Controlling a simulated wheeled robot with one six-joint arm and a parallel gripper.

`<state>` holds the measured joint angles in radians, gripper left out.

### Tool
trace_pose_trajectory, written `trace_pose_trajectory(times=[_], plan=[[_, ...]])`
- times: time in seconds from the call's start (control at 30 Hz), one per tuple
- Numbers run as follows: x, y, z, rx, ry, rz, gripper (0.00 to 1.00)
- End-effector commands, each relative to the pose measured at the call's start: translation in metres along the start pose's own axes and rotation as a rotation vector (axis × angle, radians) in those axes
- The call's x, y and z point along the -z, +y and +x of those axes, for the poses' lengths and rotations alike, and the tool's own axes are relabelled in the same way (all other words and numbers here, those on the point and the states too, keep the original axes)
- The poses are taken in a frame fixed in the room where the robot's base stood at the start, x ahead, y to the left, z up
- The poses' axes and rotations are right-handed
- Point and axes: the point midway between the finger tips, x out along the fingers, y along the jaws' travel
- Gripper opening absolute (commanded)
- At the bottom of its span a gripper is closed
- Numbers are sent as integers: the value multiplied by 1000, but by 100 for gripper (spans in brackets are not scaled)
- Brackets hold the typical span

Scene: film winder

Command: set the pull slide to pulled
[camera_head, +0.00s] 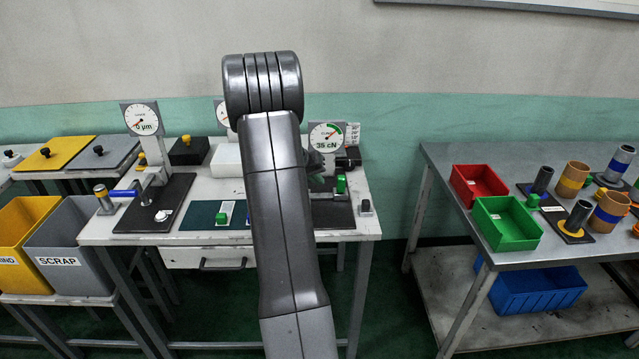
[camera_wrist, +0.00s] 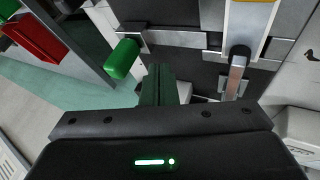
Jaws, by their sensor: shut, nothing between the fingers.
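A green cylindrical knob (camera_wrist: 121,59) sits on a metal bracket at the upper left of the wrist view. It may be the pull slide's handle, but no label on it is readable. In the head view a green knob (camera_head: 340,184) stands in front of the 35 cN dial (camera_head: 327,137). My gripper (camera_wrist: 158,72) is shut and empty, to the right of the green knob in the wrist picture and apart from it. My arm hides most of the gripper and part of the dial's stand in the head view. The slide's position cannot be told.
A metal lever with a black end (camera_wrist: 239,53) is right of my fingers. The white bench (camera_head: 190,239) also carries a µm gauge (camera_head: 142,118). Grey and yellow bins stand left. A second table (camera_head: 450,152) with red and green trays is right, across a floor gap.

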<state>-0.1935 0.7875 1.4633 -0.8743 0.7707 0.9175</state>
Motion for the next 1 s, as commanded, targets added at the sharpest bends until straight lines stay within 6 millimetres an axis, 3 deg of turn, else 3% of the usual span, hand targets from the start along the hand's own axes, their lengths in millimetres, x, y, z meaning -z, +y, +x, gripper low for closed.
trace_pose_trajectory(times=[0.5, 0.7, 1.0], plan=[[1, -2, -90, 3, 4, 0, 0], [1, -1, -100, 2, 2, 0, 0], [0, -1, -100, 2, 1, 0, 0]])
